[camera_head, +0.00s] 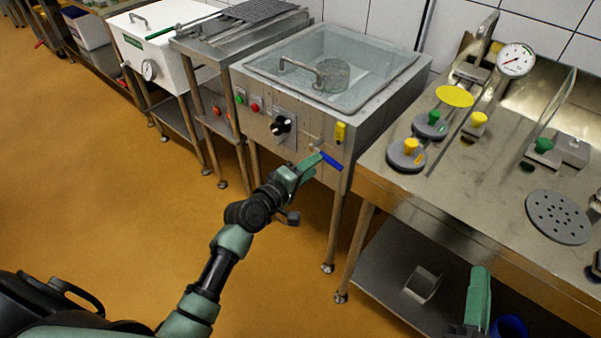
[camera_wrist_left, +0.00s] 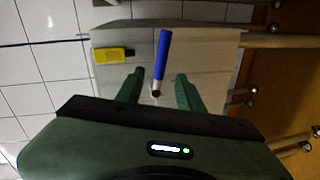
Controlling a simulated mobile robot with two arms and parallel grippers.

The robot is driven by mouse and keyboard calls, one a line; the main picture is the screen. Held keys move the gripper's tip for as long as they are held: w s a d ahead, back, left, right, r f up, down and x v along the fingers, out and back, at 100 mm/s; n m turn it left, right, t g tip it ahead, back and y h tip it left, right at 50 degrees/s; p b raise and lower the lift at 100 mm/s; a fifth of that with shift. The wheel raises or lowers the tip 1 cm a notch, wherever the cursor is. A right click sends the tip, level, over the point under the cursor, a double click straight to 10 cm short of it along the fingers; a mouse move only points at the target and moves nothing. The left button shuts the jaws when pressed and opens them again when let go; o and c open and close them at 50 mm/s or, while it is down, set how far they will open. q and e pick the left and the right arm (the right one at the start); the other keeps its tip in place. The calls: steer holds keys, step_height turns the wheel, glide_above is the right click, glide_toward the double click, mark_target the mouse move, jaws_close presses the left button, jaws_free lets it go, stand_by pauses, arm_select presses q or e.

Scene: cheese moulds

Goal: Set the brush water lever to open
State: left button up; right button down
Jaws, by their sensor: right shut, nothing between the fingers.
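The blue brush water lever (camera_head: 331,161) is on the front of the steel sink unit, below a yellow tag (camera_head: 340,132). My left gripper (camera_head: 313,160) is right at the lever. In the left wrist view the blue lever (camera_wrist_left: 162,60) shows between and beyond the two green fingers (camera_wrist_left: 160,85), with a visible gap on each side. The left gripper is open, and the yellow tag (camera_wrist_left: 113,55) lies left of the lever. My right gripper (camera_head: 480,275) is shut and empty at the lower right, in front of the table's lower shelf.
The sink unit (camera_head: 290,85) has a black knob (camera_head: 283,125) and green and red buttons left of the lever. A steel table (camera_head: 450,195) with stamps, a gauge (camera_head: 515,60) and a perforated disc (camera_head: 558,217) stands at right. A blue container (camera_head: 510,327) is low at right. The floor at left is clear.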

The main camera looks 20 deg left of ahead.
arm_select(q)
steer(key=v, duration=0.5)
steer(key=shift+s, duration=0.1)
stand_by(0.3)
steer(key=s+a+f+m+g+y+p, duration=0.15)
steer(key=s+f, duration=0.35)
steer(key=f, duration=0.6)
steer(key=s+f+m+g+y, duration=0.1)
steer(key=s+f+m+g, duration=0.3)
steer(key=f, duration=0.7)
steer(key=s+f+m+g+y, duration=0.1)
steer(key=s+f+g, duration=0.1)
steer(key=s+f, duration=0.6)
steer(key=s+f+m+g, duration=0.2)
steer(key=s+f, duration=0.4)
steer(key=s, duration=0.4)
steer(key=s+a+f+m+g+y+p, duration=0.1)
steer(key=s+f+m+g, duration=0.1)
steer(key=s+f, duration=0.4)
steer(key=s+a+f+m+g, duration=0.1)
steer(key=s+f+m, duration=0.3)
steer(key=s, duration=1.1)
step_height(320, 180, down, 2)
steer(key=shift+a+f+g, duration=0.2)
steer(key=shift+a+g, duration=0.05)
steer(key=shift+g, duration=0.5)
steer(key=shift+w, duration=0.1)
